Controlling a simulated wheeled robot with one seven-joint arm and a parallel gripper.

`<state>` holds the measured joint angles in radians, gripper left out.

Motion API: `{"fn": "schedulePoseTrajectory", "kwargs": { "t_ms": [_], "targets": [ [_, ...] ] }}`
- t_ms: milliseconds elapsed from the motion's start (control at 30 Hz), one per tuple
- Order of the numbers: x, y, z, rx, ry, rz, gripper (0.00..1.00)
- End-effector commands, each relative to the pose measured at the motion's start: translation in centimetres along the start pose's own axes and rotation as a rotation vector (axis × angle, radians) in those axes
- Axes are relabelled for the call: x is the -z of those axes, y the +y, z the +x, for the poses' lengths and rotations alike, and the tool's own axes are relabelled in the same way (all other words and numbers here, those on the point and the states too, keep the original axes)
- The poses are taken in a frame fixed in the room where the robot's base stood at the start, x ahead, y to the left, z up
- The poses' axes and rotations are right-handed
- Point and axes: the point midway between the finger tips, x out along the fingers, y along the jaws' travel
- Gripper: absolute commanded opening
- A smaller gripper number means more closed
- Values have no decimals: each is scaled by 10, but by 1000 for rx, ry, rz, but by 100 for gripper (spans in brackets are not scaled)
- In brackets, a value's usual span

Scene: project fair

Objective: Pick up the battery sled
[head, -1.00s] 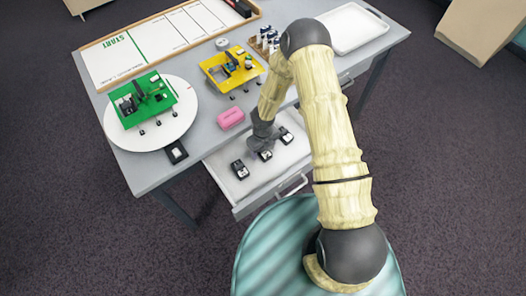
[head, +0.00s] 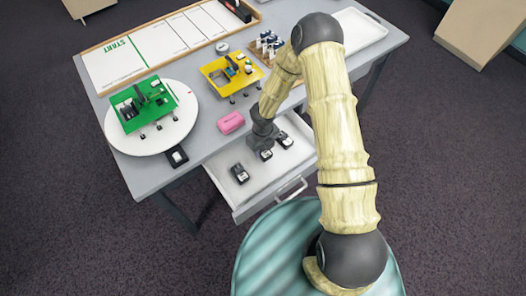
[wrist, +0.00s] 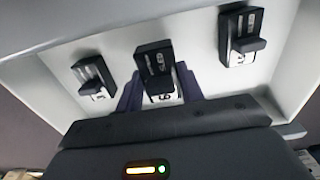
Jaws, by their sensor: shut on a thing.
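Three small black battery sleds with white labels are in the open drawer (head: 262,190). My gripper (wrist: 160,90) is shut on the middle sled (wrist: 153,60), its dark purple fingers on either side of it. In the head view this middle sled (head: 266,155) shows just below my gripper (head: 261,143). I cannot tell whether it is clear of the drawer floor. A second sled (head: 239,173) lies to the left and a third (head: 285,139) to the right, both apart from my gripper.
The drawer sticks out from the grey table (head: 160,178). On the table are a pink block (head: 231,122), a yellow board (head: 218,75), a white disc (head: 120,143) with a green board (head: 130,122), and a black item (head: 177,156). A white tray (head: 362,40) is at the back right.

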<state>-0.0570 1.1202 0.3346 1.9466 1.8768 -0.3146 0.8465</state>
Motion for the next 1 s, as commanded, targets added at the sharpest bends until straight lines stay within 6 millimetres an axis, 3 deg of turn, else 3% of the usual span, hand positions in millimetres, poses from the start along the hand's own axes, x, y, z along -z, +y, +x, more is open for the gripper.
{"fn": "schedulePoseTrajectory", "kwargs": {
  "t_ms": [300, 500, 700, 1000],
  "targets": [
    [-1, -1, -88, 2, -4, 2, 18],
    [0, -1, -128, 1, -2, 2, 18],
    [0, 0, -143, 0, 0, 0, 18],
    [0, 0, -143, 0, 0, -1, 18]
  ]
}}
